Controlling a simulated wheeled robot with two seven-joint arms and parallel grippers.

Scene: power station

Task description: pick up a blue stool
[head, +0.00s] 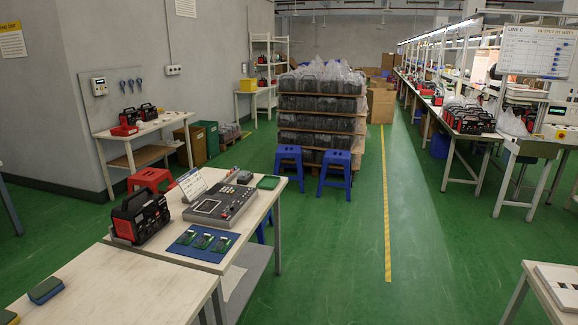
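Two blue stools stand on the green floor in the head view, in front of a stacked pallet. The left blue stool (289,159) stands upright just beyond the far corner of the near workbench. The right blue stool (336,167) stands upright a short gap to its right. A further blue piece (263,226) shows low behind the workbench's right side, mostly hidden; I cannot tell if it is a stool. Neither of my grippers is in view.
A white workbench (262,191) with a grey control panel (221,204) and a black-red power unit (140,216) stands at near left. A red stool (150,178) is behind it. The pallet of boxed goods (318,117) backs the stools. Green floor (340,240) is clear at centre.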

